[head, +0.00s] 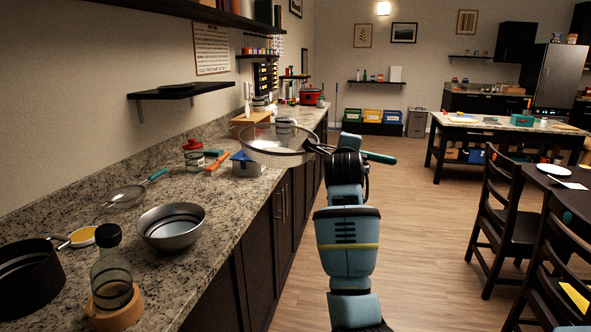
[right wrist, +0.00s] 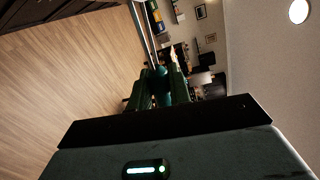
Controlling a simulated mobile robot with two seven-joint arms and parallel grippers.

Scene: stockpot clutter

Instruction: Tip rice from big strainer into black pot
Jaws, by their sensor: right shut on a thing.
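The big strainer (head: 278,152), a wide mesh bowl with a teal handle (head: 379,157), is held level above the counter's right edge in the head view. My right gripper (head: 346,153) is shut on its handle. The handle also shows between the fingers in the right wrist view (right wrist: 161,88), where the strainer's bowl is not clearly seen. The black pot (head: 28,283) stands at the near left of the counter, partly cut off by the frame. My left gripper is not in view.
A red-lidded jar (head: 193,150) and a blue item (head: 246,165) are farther back. A shelf (head: 178,91) juts above the counter.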

